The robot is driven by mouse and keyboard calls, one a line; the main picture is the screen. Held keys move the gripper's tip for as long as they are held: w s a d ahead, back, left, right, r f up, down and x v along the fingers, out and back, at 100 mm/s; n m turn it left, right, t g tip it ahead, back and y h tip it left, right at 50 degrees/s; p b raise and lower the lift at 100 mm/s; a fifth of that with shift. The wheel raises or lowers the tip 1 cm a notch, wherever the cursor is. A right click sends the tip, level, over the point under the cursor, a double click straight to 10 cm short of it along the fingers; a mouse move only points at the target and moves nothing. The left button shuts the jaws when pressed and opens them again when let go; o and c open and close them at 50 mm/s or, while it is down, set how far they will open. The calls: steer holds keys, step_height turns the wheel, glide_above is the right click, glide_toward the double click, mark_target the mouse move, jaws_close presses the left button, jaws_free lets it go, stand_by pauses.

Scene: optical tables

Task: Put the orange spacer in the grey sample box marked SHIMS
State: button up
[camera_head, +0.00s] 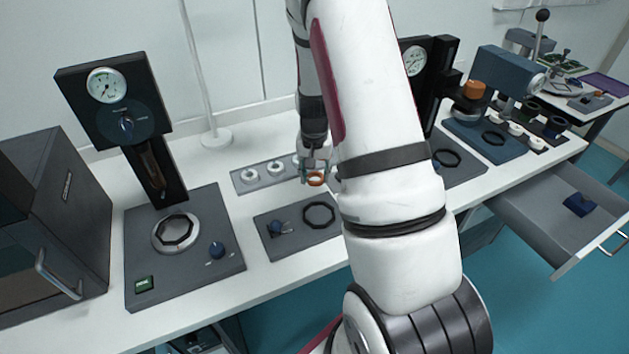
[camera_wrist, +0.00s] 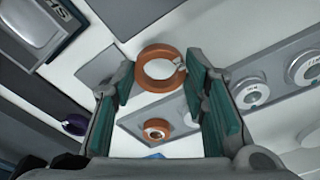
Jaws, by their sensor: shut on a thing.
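My gripper (camera_wrist: 160,75) has its teal-lined fingers closed around an orange ring, the spacer (camera_wrist: 160,68), at the fingertips. The spacer is held above the white table, and its opening faces the wrist camera. In the head view, my gripper (camera_head: 316,170) and the orange spacer (camera_head: 315,181) show just left of my arm. A grey box (camera_wrist: 36,28) lies at the upper left of the wrist view, with a partly cut-off label whose letters look like part of SHIMS. I cannot make that box out in the head view, where my arm covers part of the table.
A grey tray (camera_wrist: 215,93) holds white rings and a second, smaller-looking orange ring (camera_wrist: 157,129). A dark plate with a black ring (camera_head: 319,214) lies in front. A gauge stand (camera_head: 172,233) and dark cabinet (camera_head: 55,215) stand left. An open drawer (camera_head: 560,243) juts out right.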

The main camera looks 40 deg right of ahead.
mark_target(314, 177)
steer(key=shift+w+d+f+p, duration=0.1)
steer(key=shift+w+f+p, duration=0.1)
steer(key=shift+f, duration=0.7)
steer(key=shift+w+f+p, duration=0.1)
steer(key=shift+f+p, duration=0.05)
steer(key=shift+f, duration=0.7)
steer(key=shift+f, duration=0.1)
steer(key=o, duration=1.1)
